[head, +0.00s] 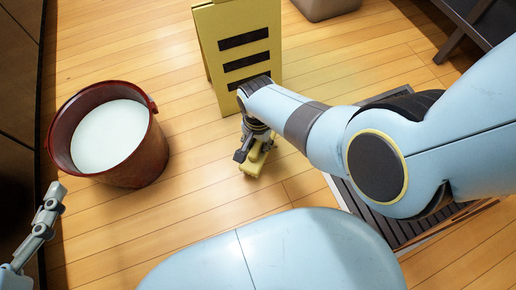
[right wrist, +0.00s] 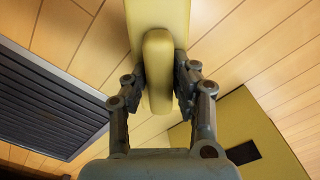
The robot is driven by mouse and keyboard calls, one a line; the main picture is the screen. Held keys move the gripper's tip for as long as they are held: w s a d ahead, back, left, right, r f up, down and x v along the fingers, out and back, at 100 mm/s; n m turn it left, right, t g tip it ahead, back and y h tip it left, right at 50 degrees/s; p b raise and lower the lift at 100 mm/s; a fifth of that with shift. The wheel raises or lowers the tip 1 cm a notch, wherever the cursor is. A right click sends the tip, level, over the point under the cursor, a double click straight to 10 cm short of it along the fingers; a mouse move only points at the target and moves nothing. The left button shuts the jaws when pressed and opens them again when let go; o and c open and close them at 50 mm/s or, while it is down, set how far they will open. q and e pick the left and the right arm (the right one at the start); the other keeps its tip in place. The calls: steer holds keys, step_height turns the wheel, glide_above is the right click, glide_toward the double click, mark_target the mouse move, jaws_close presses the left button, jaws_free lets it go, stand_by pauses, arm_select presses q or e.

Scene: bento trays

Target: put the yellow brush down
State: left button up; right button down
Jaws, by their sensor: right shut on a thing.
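The yellow brush (head: 254,164) is in my right gripper (head: 252,154), low over the wooden floor in front of the yellow folding sign. In the right wrist view, the two fingers of my right gripper (right wrist: 160,85) are shut on the raised yellow handle of the brush (right wrist: 158,50), one on each side. The wider body of the brush lies beyond the handle. I cannot tell whether its underside touches the floor. My left gripper (head: 50,195) is at the left edge of the head view, empty, beside the bucket; its fingers are too small to read.
A red bucket (head: 148,150) with white liquid stands on the left. The yellow folding sign (head: 210,60) with black bars stands just behind the brush. A dark slatted grate (right wrist: 45,100) lies beside it under my right arm. The floor between bucket and brush is clear.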

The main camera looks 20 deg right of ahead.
steer(key=shift+f+b, duration=0.75)
steer(key=shift+f, duration=0.2)
steer(key=shift+f+b, duration=0.7)
steer(key=shift+f, duration=0.1)
arm_select(q)
steer(key=w+d+r+m+t+h, duration=0.1)
steer(key=r+t, duration=0.3)
steer(key=r, duration=0.5)
steer(key=w+d+r+m+t+h, duration=0.1)
steer(key=w+r+t, duration=0.3)
steer(key=r, duration=0.5)
steer(key=shift+w+h, duration=0.25)
steer(key=shift+h, duration=0.55)
steer(key=shift+r+m, duration=0.1)
steer(key=shift+m, duration=0.2)
steer(key=shift+r+t, duration=0.3)
steer(key=shift+t, duration=0.1)
arm_select(e)
steer(key=shift+f, duration=0.1)
arm_select(q)
steer(key=shift+d+r, duration=0.1)
steer(key=shift+r, duration=0.1)
arm_select(e)
steer(key=c, duration=1.1)
jaws_free()
